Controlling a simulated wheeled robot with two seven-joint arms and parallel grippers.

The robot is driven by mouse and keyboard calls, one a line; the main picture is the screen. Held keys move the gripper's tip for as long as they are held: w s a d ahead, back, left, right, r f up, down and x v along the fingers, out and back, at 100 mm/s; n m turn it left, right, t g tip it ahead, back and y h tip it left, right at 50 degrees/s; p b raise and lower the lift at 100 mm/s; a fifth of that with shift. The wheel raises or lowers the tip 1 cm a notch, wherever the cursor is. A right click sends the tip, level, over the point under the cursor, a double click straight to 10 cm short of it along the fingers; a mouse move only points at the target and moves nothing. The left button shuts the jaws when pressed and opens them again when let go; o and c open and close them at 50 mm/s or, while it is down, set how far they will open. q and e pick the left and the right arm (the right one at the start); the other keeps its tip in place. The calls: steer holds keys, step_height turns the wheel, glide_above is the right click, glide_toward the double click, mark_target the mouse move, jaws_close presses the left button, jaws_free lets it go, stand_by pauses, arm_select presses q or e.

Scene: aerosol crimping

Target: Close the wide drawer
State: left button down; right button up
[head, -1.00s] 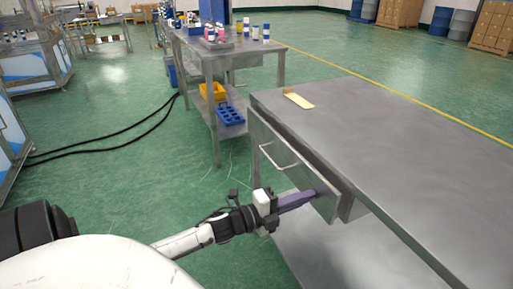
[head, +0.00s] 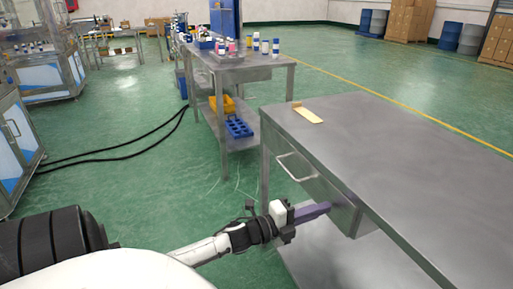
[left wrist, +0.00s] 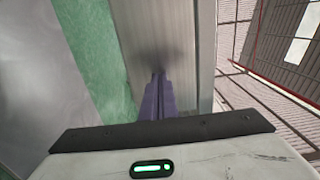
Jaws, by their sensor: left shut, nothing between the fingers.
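The wide drawer (head: 317,185) is in the near side of the steel table, with a bar handle (head: 297,167) on its front. Its front looks nearly flush with the table side in the head view. My left gripper (head: 326,208) is shut and empty, its purple fingers pointing at the right part of the drawer front. In the left wrist view the fingers (left wrist: 158,92) reach a grey metal panel (left wrist: 172,30) and seem to touch it. My right gripper is not in view.
The tabletop (head: 400,150) is bare except for a small yellowish piece (head: 307,115) at its far left corner. A second steel table (head: 240,70) with bottles stands behind. Black cables (head: 110,152) lie on the green floor at the left.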

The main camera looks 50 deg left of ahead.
arm_select(q)
steer(key=v, duration=1.3)
steer(key=s+d+f+n+g+y, duration=0.1)
steer(key=s+d+f+n+g, duration=0.3)
steer(key=s+d+f+n, duration=0.3)
steer(key=s+d+f+n+g+y+p, duration=0.1)
steer(key=s+d+f+n+g, duration=0.3)
steer(key=s+d+f+n, duration=0.3)
steer(key=d+f+n, duration=0.4)
steer(key=d, duration=0.5)
steer(key=shift+d+n+g, duration=0.25)
steer(key=shift+n+g, duration=0.15)
